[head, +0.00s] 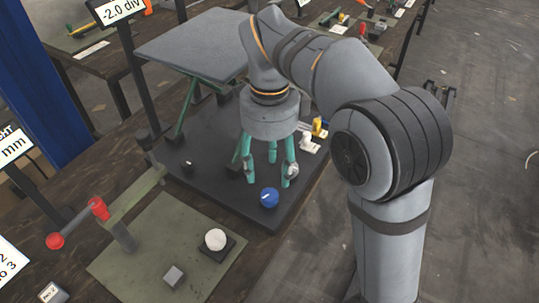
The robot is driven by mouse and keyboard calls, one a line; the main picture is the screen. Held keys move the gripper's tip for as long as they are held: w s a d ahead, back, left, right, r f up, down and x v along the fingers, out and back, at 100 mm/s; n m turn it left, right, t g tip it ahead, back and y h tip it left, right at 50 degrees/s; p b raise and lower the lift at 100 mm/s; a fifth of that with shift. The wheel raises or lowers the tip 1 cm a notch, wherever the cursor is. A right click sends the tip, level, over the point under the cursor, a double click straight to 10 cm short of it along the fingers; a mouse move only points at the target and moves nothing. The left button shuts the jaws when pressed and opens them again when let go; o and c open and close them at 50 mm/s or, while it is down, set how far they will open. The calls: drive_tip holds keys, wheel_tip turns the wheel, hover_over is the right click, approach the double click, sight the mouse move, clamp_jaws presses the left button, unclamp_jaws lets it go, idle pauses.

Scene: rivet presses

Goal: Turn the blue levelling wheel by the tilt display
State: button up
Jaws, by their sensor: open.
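The blue levelling wheel (269,197) is a small round knob with a pale mark on top, near the front corner of a dark base plate (222,196). My gripper (270,178) points down with its teal fingers spread. It is just above and behind the wheel in the head view. I cannot tell whether any finger touches the wheel. The tilt display (118,11) reads "-2.0 div" on a post at the upper left. A grey tilting plate (193,45) stands on green legs over the base. A white wheel (306,142) and a yellow wheel (320,127) sit right of my gripper.
A green mat (150,262) in front holds a white knob (215,239) and a small grey block (174,276). A press lever with red ends (98,207) stands at the left. My arm covers part of the right side. Open floor lies at the right.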

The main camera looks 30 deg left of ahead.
sight(270, 194)
drive_tip(key=shift+r, duration=1.85)
wheel_tip(270, 194, down, 12)
drive_tip(key=shift+f, duration=0.1)
